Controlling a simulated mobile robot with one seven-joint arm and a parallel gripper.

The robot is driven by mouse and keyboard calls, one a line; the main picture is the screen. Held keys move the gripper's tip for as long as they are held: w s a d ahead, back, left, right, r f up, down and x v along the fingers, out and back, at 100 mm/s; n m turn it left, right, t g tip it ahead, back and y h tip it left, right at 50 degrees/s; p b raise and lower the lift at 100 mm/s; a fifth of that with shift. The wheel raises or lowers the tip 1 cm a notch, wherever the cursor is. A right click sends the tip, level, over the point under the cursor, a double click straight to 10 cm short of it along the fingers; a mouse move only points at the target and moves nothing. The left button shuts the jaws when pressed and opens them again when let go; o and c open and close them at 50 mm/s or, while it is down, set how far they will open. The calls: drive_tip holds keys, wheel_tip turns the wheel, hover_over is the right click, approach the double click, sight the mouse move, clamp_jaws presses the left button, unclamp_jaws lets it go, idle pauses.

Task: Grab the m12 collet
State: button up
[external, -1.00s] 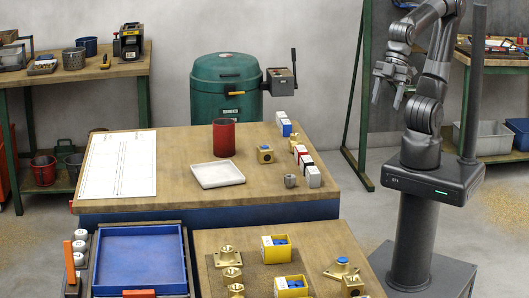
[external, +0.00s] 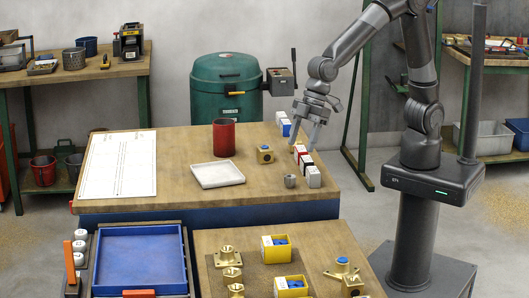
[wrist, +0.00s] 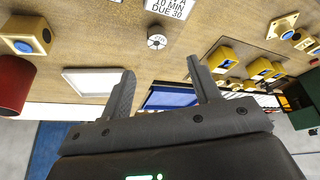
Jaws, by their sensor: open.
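A small grey metal ring-like piece, which looks like the collet (external: 290,181), stands on the right part of the wooden bench (external: 180,145). In the wrist view the collet (wrist: 157,42) shows as a round end with a dark centre hole, beyond the fingertips. I cannot read a size on it. My gripper (external: 302,142) is open and empty. It hangs over the right side of the bench, above and behind the collet. In the wrist view my gripper (wrist: 163,70) has its two fingers spread, with nothing between them.
A front table holds brass fittings (external: 228,256) and yellow bins (external: 276,250).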

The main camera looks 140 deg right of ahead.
hover_over(290, 176)
drive_tip(key=s+a, duration=0.1)
drive_tip(key=s, duration=0.1)
wheel_tip(290, 176, down, 5)
drive_tip(key=shift+s+r, duration=0.15)
drive_tip(key=shift+r, duration=0.05)
drive_tip(key=shift+d+x, duration=0.1)
drive_tip(key=shift+x, duration=1.2)
drive_tip(key=shift+d+x, duration=0.15)
drive_tip(key=shift+x, duration=1.15)
drive_tip(key=shift+s, duration=0.1)
drive_tip(key=c, duration=1.1)
drive_tip(key=shift+c, duration=0.2)
drive_tip(key=shift+r, duration=0.1)
drive_tip(key=shift+c, duration=0.2)
